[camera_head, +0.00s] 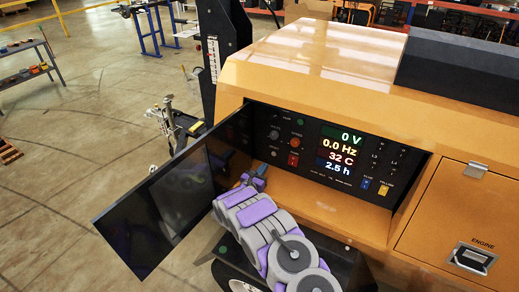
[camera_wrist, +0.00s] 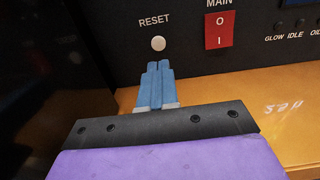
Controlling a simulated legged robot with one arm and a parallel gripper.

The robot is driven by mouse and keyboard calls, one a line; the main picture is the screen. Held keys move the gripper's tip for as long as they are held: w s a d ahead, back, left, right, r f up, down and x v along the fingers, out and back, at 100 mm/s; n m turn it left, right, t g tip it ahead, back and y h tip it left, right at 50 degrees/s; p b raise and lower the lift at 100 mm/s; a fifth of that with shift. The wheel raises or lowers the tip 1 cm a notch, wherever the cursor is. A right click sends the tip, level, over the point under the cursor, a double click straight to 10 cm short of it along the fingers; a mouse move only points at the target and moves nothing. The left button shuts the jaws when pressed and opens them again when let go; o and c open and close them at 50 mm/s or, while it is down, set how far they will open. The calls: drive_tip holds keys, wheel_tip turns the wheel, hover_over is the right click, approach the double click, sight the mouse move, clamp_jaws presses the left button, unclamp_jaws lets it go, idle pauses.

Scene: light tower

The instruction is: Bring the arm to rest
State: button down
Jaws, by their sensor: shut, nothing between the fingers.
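My gripper (camera_wrist: 158,68) is shut and empty, its blue fingers side by side in the wrist view. Its tips point at the black control panel (camera_wrist: 120,50), just below the white RESET button (camera_wrist: 158,43). I cannot tell whether the tips touch the panel. In the head view my gripper (camera_head: 261,170) is at the left part of the open panel recess. My grey and purple arm (camera_head: 262,222) reaches up to it from the bottom. The panel display (camera_head: 347,152) reads 0 V, 0.0 Hz, 32 C and 2.5 h.
The dark panel door (camera_head: 150,215) stands open close to the left of my arm. A red MAIN switch (camera_wrist: 219,30) is right of RESET. The yellow housing (camera_head: 300,75) surrounds the recess, with the ENGINE latch (camera_head: 472,258) at right. Open floor (camera_head: 70,150) lies left.

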drive_tip(key=shift+a, duration=0.25)
drive_tip(key=shift+r, duration=0.15)
drive_tip(key=s+d+r+m+g+h, duration=0.5)
drive_tip(key=s+d+r+m+g, duration=0.75)
drive_tip(key=d+r, duration=0.7)
drive_tip(key=s+r+m+g+y, duration=0.2)
drive_tip(key=s+m, duration=0.2)
drive_tip(key=s, duration=0.6)
drive_tip(key=s+d+r+m+g+y, duration=0.1)
drive_tip(key=s+r+m+y, duration=0.15)
drive_tip(key=s, duration=0.85)
drive_tip(key=s+r+m+g+y, duration=0.15)
drive_tip(key=s+m, duration=0.35)
drive_tip(key=s, duration=0.5)
drive_tip(key=s+a+m+y, duration=0.5)
drive_tip(key=s+a+y, duration=0.4)
drive_tip(key=s+a, duration=0.6)
drive_tip(key=s, duration=0.3)
drive_tip(key=shift+f, duration=0.3)
drive_tip(key=shift+s, duration=0.1)
